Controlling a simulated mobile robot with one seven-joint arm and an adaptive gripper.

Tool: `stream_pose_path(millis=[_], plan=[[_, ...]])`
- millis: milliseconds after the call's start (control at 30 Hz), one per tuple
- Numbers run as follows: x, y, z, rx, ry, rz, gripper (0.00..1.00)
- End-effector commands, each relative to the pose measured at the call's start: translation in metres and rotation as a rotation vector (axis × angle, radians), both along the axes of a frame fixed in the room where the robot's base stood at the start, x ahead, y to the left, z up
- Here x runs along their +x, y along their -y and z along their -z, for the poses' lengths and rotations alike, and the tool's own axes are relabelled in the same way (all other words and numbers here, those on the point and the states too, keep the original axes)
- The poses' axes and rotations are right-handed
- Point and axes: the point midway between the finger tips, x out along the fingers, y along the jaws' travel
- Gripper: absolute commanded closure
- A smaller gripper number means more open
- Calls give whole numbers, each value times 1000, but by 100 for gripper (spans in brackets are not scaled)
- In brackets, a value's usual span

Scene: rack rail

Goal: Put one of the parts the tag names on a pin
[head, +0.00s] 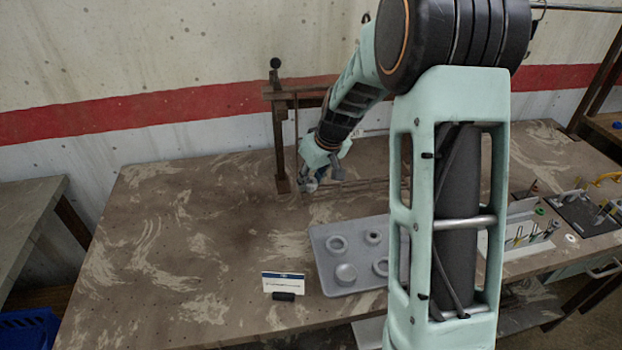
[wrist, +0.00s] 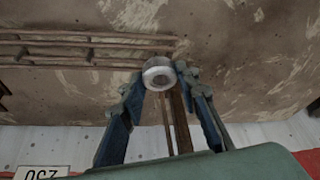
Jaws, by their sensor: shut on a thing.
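My gripper (head: 325,181) is over the back of the table, beside the upright post of a brown rack (head: 281,150). In the wrist view its fingers are shut on a grey metal ring (wrist: 158,76), held at the fingertips. The tag (head: 284,283), a white card with a blue strip, stands on a black base at the front; its text is too small to read. A grey tray (head: 318,266) right of it holds several round grey parts, such as a ring (head: 337,244). My arm hides the tray's right side. I cannot make out a pin clearly.
Long brown rails (wrist: 90,48) run at the left in the wrist view. A number plate (wrist: 40,172) shows upside down at its lower edge. Small tools and stands (head: 585,212) occupy the table's right side. The table's left part (head: 150,250) is clear.

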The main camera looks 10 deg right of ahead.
Motion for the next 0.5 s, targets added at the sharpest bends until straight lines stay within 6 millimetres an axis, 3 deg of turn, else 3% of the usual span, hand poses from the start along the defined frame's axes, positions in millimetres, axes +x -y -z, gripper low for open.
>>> stream_pose_path(millis=[500], plan=[[0,0,16,0,1,0,95]])
